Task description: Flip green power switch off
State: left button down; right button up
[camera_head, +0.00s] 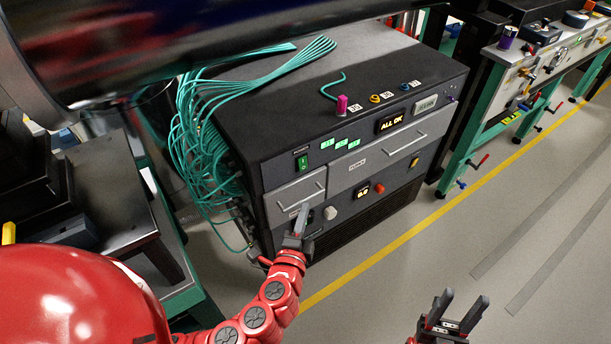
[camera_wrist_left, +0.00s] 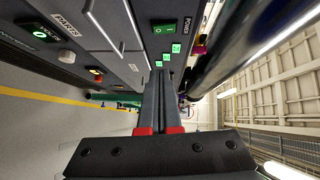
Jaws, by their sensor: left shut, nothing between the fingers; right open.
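The green power switch (camera_head: 302,162) is on the upper left of the dark cabinet's front panel, under a POWER label. It also shows in the left wrist view (camera_wrist_left: 164,29), near the top, ahead of the fingertips and apart from them. Which way its rocker is tipped is too small to tell. My left gripper (camera_head: 304,208) is shut and empty, in front of the panel below the switch, by the lower left drawer. Its closed fingers (camera_wrist_left: 162,72) point toward the panel. My right gripper (camera_head: 460,304) is open and empty over the floor at the lower right.
A dark cylinder (camera_head: 200,40) crosses the top left. Floor at right is clear.

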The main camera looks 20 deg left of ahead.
pick_arm(q)
jog(key=shift+w, duration=0.1)
jog(key=p, duration=0.1)
send_near(307, 166)
jog(key=w+d, duration=0.2)
jog(key=w, duration=0.1)
jog(key=shift+w+a+f+p, duration=0.25)
jog(key=shift+w+a+p, duration=0.3)
jog(key=shift+w+a, duration=0.8)
